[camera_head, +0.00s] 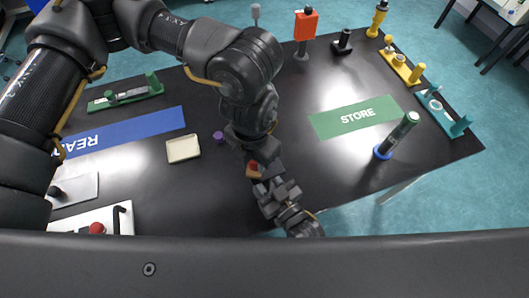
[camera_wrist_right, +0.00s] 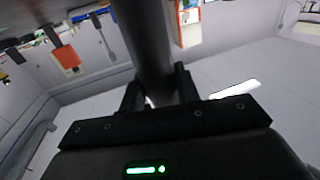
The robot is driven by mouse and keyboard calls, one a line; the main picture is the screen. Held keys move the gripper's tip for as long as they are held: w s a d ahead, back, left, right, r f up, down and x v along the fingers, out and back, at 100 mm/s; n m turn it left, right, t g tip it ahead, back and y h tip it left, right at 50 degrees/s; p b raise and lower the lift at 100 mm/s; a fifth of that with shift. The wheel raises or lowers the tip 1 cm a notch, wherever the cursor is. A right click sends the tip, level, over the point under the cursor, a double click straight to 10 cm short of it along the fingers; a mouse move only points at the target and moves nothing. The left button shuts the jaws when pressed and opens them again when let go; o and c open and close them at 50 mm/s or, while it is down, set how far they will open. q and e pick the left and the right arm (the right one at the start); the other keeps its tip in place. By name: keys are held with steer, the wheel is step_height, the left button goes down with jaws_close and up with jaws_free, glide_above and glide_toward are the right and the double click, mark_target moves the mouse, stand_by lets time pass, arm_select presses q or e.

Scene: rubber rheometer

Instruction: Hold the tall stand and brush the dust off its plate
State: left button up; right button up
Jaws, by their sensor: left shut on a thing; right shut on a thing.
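My left gripper (camera_head: 257,165) is over the middle of the black table and is shut on a small orange-brown thing (camera_head: 253,169). Only part of that thing shows, so I cannot tell whether it is the stand's plate or a brush. My right gripper (camera_wrist_right: 158,92) is shut on a thick dark cylinder (camera_wrist_right: 145,40) in the right wrist view. In the head view dark gripper parts crowd together just below the left gripper. A stand with an orange-red plate (camera_head: 305,24) is upright at the far edge, apart from both grippers.
A beige tray (camera_head: 183,149) and a purple knob (camera_head: 218,135) are left of the left gripper. A blue mat (camera_head: 130,132) lies left. Yellow (camera_head: 402,66) and teal (camera_head: 440,108) fixtures line the right edge.

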arm_select(q)
steer(key=shift+s+a, duration=0.15)
steer(key=shift+a, duration=0.3)
steer(key=shift+s+a+r, duration=0.1)
steer(key=shift+a+r, duration=0.05)
steer(key=shift+r, duration=3.9)
arm_select(e)
steer(key=o, duration=1.2)
steer(key=v, duration=1.2)
